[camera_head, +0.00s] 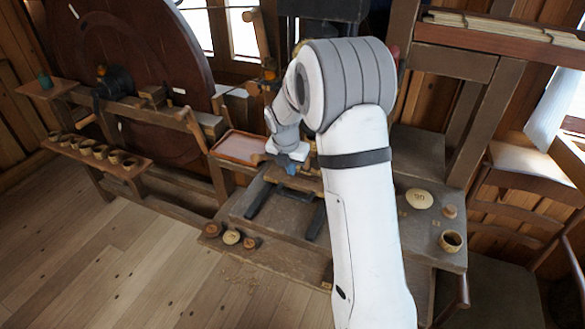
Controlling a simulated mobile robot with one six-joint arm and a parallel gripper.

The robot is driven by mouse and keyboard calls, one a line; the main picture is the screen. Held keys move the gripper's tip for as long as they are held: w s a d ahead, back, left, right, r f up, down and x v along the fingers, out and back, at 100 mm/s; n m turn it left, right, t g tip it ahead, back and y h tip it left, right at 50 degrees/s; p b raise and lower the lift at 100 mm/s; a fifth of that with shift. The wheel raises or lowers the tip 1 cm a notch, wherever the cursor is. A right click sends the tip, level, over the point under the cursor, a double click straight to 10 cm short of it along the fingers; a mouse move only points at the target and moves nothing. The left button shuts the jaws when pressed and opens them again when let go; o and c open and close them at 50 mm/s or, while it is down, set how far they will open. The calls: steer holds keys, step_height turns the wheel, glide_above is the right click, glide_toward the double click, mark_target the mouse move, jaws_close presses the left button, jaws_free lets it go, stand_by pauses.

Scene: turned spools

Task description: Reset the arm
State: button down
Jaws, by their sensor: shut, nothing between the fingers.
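My white and grey arm rises from the bottom right of the middle, bends at the top and reaches down to the left. Its end, my gripper (291,168), is small in the picture, over the back of the wooden bench, just right of a reddish tray (238,147). It is shut, and I see nothing held in it. The fingers are hard to make out against the bench. The arm hides part of the bench behind it.
A large dark wheel (130,60) stands at the left. Several small bowls line a low shelf (140,165). Small round pieces (231,237) lie on the front ledge. At the right, a pale disc (419,199) and a small bowl (450,241) rest on the bench. The floor at the lower left is clear.

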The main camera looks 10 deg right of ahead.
steer(key=s+r+m+b, duration=0.1)
steer(key=s+r+m, duration=0.4)
steer(key=s+m, duration=0.25)
steer(key=s+r+m+b, duration=0.2)
steer(key=s+r+m, duration=0.45)
steer(key=s, duration=0.25)
steer(key=s+a+f+m+t+y+b, duration=0.1)
steer(key=s+m+b, duration=0.1)
steer(key=s+m, duration=1.2)
steer(key=shift+s+f+m+y, duration=0.25)
steer(key=shift+s+m+y, duration=0.05)
steer(key=shift+s, duration=1.05)
